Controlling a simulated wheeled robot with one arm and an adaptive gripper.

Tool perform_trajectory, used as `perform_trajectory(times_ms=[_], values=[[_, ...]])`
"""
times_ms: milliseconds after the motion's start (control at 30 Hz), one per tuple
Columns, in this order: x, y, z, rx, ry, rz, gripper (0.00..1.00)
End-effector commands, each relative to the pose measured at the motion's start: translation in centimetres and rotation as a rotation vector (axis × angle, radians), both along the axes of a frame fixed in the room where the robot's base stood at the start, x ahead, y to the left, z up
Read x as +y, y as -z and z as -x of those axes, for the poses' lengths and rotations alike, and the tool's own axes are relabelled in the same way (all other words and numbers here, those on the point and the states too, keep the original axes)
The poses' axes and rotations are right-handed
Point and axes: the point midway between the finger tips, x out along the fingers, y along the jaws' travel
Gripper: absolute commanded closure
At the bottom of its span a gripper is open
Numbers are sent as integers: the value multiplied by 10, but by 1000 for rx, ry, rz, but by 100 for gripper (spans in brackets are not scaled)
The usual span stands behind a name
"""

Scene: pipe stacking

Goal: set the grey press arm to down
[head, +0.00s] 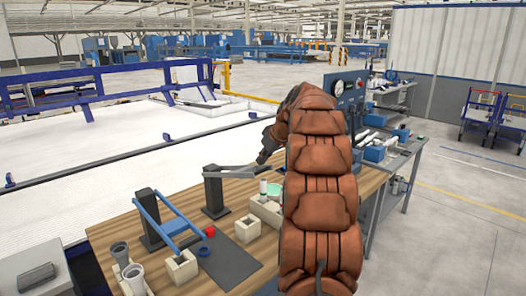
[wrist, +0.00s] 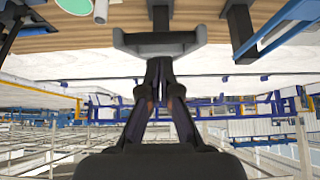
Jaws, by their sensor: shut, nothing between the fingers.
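The grey press arm (head: 232,171) runs roughly level from the top of a dark post (head: 214,195) on the wooden table. In the wrist view, which looks upside down, a grey crossbar with short bent ends (wrist: 160,43), apparently part of the press arm, spans in front of my fingers. My gripper (head: 264,158) is at the right end of the press arm in the head view. Its fingers (wrist: 160,64) are shut and empty, with the tips at the crossbar. I cannot tell whether they touch it. My arm hides part of the table behind it.
A blue press frame (head: 165,215) stands left of the grey one. Beige square blocks (head: 182,266), grey pipe pieces (head: 120,253), a red ball (head: 210,231) and a green disc (head: 268,189) are on the table. A blue panel with a gauge (head: 345,88) stands behind my arm.

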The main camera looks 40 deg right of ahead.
Motion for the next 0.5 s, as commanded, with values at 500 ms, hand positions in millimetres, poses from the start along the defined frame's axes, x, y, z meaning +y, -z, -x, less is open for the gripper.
perform_trajectory(times_ms=[500], values=[[0,15,3,2,-1,-1,100]])
